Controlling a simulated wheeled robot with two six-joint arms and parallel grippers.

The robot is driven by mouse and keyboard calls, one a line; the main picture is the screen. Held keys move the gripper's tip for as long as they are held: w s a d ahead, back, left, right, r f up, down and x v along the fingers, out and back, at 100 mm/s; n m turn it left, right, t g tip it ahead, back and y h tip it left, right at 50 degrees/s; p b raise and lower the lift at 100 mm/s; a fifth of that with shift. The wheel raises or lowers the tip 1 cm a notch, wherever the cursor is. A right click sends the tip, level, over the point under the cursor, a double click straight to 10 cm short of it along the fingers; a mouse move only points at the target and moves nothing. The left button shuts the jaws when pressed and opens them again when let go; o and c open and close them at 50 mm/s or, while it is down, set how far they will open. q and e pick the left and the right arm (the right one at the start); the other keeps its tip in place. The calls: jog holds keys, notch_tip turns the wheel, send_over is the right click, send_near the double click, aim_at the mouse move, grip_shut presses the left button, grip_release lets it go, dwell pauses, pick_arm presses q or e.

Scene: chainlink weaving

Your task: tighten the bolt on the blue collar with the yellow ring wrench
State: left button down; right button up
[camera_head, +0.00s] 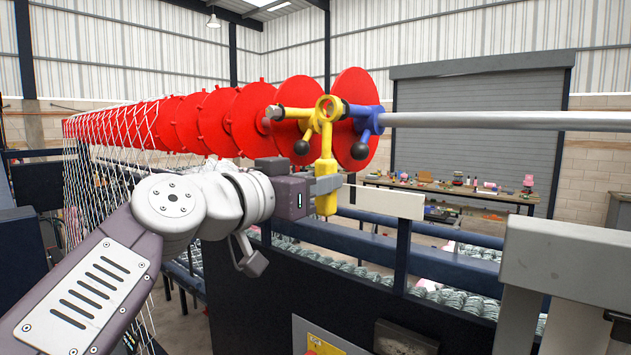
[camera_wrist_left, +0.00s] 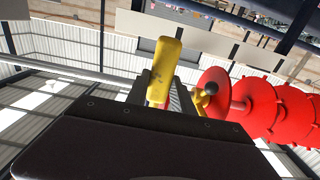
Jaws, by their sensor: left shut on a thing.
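The yellow ring wrench (camera_head: 326,172) stands upright, its ring (camera_head: 328,108) at the top, close beside the blue collar (camera_head: 366,118) on the steel bar. Whether the ring is seated around the bolt I cannot tell; the bolt is not clear there. My left gripper (camera_head: 326,185) is shut on the wrench's handle; in the left wrist view the yellow handle (camera_wrist_left: 164,68) rises between the jaws. A yellow collar part (camera_head: 306,120) with a black ball knob (camera_head: 301,147) is just left of the ring. My right gripper is not in view.
A row of red discs (camera_head: 255,120) lies left and behind, with white netting (camera_head: 105,150) below. The steel bar (camera_head: 500,120) runs right from the blue collar. A dark blue machine frame (camera_head: 375,240) lies below. A cluttered bench (camera_head: 450,188) stands at the back.

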pick_arm(q)
jog(key=shift+w+d, duration=0.35)
jog(key=shift+w, duration=0.1)
jog(key=shift+w+d, duration=0.25)
jog(key=shift+w, duration=0.1)
dwell(2.1)
